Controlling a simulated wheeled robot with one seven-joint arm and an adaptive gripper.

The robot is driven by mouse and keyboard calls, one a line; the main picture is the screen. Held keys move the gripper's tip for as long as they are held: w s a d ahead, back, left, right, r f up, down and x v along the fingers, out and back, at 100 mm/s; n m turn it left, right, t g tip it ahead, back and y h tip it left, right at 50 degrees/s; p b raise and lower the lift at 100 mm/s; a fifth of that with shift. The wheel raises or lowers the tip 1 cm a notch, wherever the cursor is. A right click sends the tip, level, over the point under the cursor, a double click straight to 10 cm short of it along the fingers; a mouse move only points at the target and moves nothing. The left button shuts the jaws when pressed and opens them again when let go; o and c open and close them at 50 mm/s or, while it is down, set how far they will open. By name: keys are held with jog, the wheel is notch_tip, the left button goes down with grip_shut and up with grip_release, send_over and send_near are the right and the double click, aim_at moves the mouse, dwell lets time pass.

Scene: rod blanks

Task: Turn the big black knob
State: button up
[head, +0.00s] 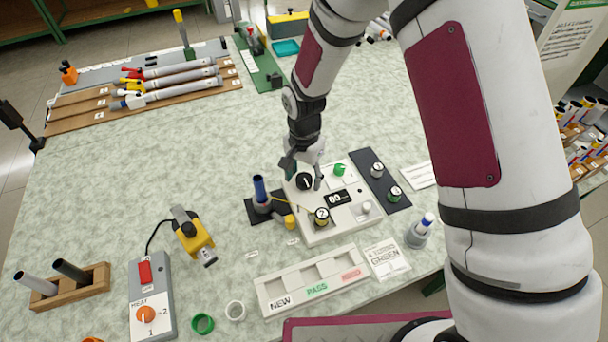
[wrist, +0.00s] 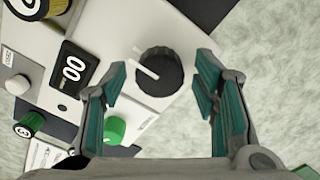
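The big black knob (head: 304,181) sits at the upper left of a white panel box (head: 328,226), beside a small dark display reading 00 (head: 338,199). In the wrist view the black knob (wrist: 158,72) has a white pointer line towards the upper left. My gripper (head: 304,172) is over that corner of the box. In the wrist view my gripper (wrist: 162,98) is open, with its teal-padded fingers to either side of the knob in the picture. A gap shows between each finger and the knob, and I see no contact.
A green knob (head: 340,169) is close to the black knob. A yellow-ringed knob (head: 321,216) is at the box's front. A blue-topped rod (head: 260,189) stands upright left of the box. A dark strip with knobs (head: 372,168) lies right. Open table surface lies further left.

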jog(key=c, duration=1)
jog(key=shift+c, duration=0.2)
jog(key=shift+n, duration=0.3)
jog(key=n+b, duration=0.1)
jog(key=n, duration=0.8)
jog(key=shift+n+b, duration=0.35)
jog(key=shift+n, duration=0.05)
jog(key=n, duration=0.5)
jog(key=shift+b, duration=0.3)
jog(key=n, duration=0.5)
jog(key=shift+n, duration=0.4)
